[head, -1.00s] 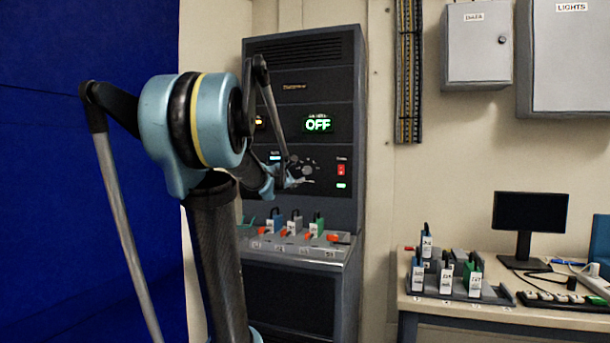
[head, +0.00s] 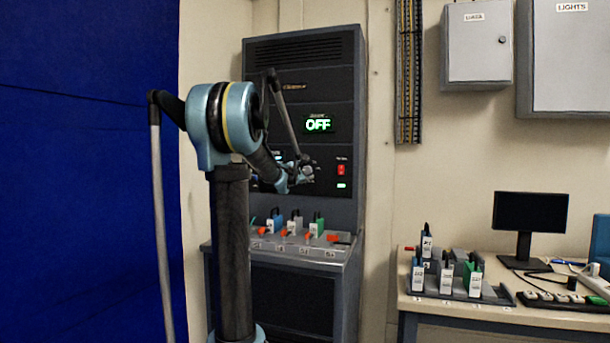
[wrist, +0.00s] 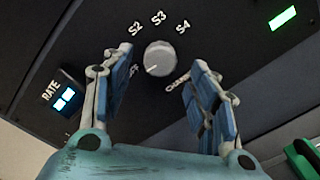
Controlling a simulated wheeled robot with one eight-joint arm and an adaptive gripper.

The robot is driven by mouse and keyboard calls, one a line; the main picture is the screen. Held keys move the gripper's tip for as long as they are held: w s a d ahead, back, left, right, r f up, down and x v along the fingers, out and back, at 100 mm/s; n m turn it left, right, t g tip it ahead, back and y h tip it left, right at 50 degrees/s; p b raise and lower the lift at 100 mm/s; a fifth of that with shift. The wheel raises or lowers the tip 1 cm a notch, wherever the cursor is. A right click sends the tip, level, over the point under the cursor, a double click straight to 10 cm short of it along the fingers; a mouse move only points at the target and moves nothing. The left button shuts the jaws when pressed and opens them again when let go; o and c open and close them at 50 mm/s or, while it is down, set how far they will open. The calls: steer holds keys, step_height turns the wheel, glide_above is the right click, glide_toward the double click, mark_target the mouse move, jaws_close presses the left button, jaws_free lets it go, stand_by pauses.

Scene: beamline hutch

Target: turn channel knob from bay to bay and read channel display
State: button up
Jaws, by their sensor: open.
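The channel knob (wrist: 160,58) is a round grey knob on the dark panel, with S2, S3 and S4 printed around it. Its light pointer mark faces lower left, towards a label partly covered by a finger. My gripper (wrist: 156,82) is open, with its blue-padded fingers on either side below the knob in the wrist view; I cannot tell whether they touch it. In the head view my gripper (head: 302,172) is at the panel front and largely hides the knob. The channel display (head: 318,124) reads OFF in green.
A red switch (head: 341,169) sits right of my gripper. A RATE readout (wrist: 64,98) is lit on the panel. Below, a shelf (head: 345,252) holds several coloured-handled modules. A desk (head: 560,318) with a monitor (head: 530,211) and a module rack stands at right.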

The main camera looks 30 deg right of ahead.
mark_target(306, 171)
steer(key=shift+x, duration=2.45)
steer(key=c, duration=1.1)
